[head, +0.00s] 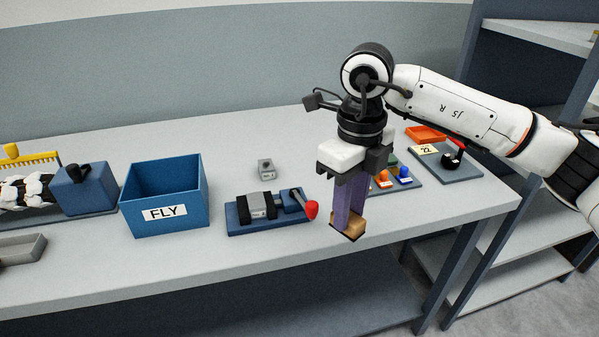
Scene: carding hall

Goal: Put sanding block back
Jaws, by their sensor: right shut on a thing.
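The sanding block (349,229), tan with a dark underside, is between the purple fingertips of my right gripper (348,212). The gripper points down and is shut on the block near the front edge of the bench (230,255). I cannot tell whether the block touches the bench top or hangs just above it. The fingers cover part of the block. My left gripper is not in view.
Left of the block is a blue fixture (235,217) with a grey clamped piece and a red-knobbed lever. Further left stands a blue FLY bin (165,198). A small grey block (265,168) lies behind. Right are a tray of coloured knobs (411,181) and an orange tray (426,133).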

